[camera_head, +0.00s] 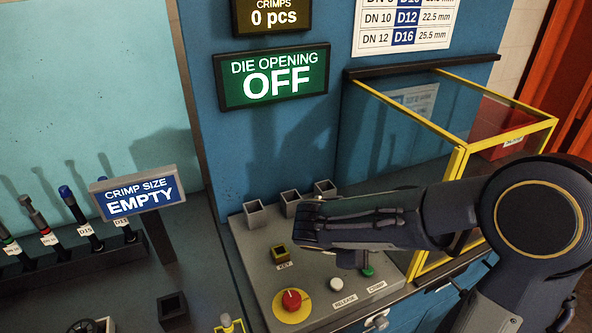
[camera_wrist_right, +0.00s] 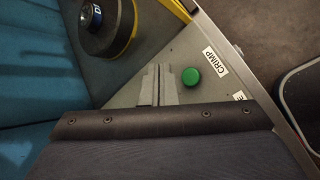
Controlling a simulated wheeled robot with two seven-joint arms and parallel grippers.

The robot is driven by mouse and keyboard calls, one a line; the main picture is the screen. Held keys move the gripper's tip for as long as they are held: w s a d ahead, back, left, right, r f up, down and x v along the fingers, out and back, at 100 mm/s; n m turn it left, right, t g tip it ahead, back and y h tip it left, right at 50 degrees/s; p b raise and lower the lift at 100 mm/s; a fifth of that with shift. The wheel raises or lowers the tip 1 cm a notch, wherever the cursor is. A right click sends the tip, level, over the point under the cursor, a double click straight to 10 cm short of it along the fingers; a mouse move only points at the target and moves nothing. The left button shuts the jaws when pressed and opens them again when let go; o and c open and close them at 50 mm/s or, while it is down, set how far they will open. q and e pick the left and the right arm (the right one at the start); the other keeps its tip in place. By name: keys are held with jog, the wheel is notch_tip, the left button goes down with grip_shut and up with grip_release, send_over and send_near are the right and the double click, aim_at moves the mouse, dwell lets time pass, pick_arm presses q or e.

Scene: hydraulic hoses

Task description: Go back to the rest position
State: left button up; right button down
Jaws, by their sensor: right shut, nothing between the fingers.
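My right arm (camera_head: 385,215) reaches in from the right in the head view, over the control panel (camera_head: 263,262). Its hand covers part of the panel near the green crimp button (camera_head: 368,271). In the right wrist view my right gripper (camera_wrist_right: 159,72) is shut and empty, its two grey fingers together. The green button (camera_wrist_right: 191,76) shows beside the fingers; whether they touch the panel I cannot tell. My left gripper is not in view.
A yellow-framed clear guard (camera_head: 457,165) stands at the right. A crimp size sign (camera_head: 138,192) reads EMPTY. The die opening display (camera_head: 271,77) reads OFF.

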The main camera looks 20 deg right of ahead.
jog(key=s+a+f+m+g+y, duration=0.1)
jog(key=s+a+m+y, duration=0.1)
jog(key=s+m+y, duration=0.65)
jog(key=s+a+r+m+t+y, duration=0.3)
jog(key=s+a, duration=0.3)
jog(key=a, duration=0.2)
jog(key=shift+a+r+m+t+y, duration=0.25)
jog(key=shift+m+t+y, duration=0.45)
jog(key=shift+t, duration=0.2)
jog(key=shift+s+d, duration=0.1)
jog(key=shift+s, duration=0.05)
